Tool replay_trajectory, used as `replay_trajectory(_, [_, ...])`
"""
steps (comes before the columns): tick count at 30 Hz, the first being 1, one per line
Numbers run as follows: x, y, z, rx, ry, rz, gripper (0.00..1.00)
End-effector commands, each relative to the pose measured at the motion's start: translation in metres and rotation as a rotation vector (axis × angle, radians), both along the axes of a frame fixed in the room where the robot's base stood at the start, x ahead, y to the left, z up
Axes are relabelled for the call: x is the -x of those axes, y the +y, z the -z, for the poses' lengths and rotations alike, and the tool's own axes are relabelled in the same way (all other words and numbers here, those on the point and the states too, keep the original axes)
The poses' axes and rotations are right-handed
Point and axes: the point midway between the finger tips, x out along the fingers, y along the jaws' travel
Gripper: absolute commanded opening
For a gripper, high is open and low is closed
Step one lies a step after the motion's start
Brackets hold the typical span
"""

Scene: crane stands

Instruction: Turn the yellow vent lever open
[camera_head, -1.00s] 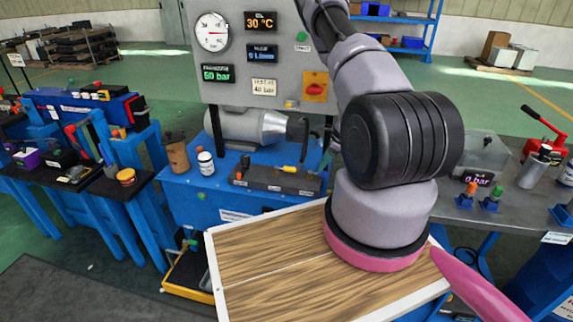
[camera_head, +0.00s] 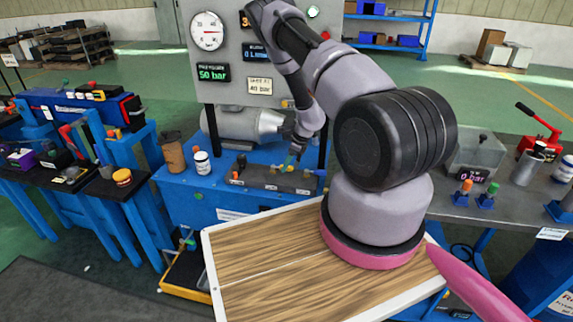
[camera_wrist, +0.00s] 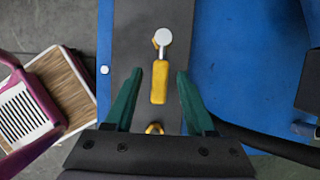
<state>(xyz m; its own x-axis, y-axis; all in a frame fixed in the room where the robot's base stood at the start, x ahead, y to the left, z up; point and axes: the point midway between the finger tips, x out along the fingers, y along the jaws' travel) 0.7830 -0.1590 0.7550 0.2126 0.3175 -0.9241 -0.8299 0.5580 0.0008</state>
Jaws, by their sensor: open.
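The yellow vent lever (camera_wrist: 159,82) shows in the wrist view. Its handle lies lengthwise along the dark valve block (camera_wrist: 148,15), below a round pale pivot cap. My gripper (camera_wrist: 159,72) is open, its two green fingers on either side of the yellow handle with a gap at each side. In the head view my gripper (camera_head: 292,161) is low over the right part of the valve block (camera_head: 262,178); the lever is mostly hidden there.
The block stands on a blue bench (camera_head: 195,190) below a grey gauge panel (camera_head: 225,90). A brown cup (camera_head: 174,155) and a white jar (camera_head: 202,162) stand left of it. A grey cylinder (camera_head: 240,124) lies behind. A black hose (camera_wrist: 270,142) runs at right in the wrist view.

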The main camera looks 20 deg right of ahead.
Motion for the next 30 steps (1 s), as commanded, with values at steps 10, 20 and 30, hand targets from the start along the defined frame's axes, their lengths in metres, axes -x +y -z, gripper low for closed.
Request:
replay_trajectory(10, [-0.0005, 0.0002, 0.0009, 0.001, -0.001, 0.0, 0.24])
replay_trajectory(20, [-0.0004, 0.0, 0.0009, 0.001, -0.001, 0.0, 0.0])
replay_trajectory(30, [-0.0003, -0.0002, 0.0009, 0.001, -0.001, 0.0, 0.0])
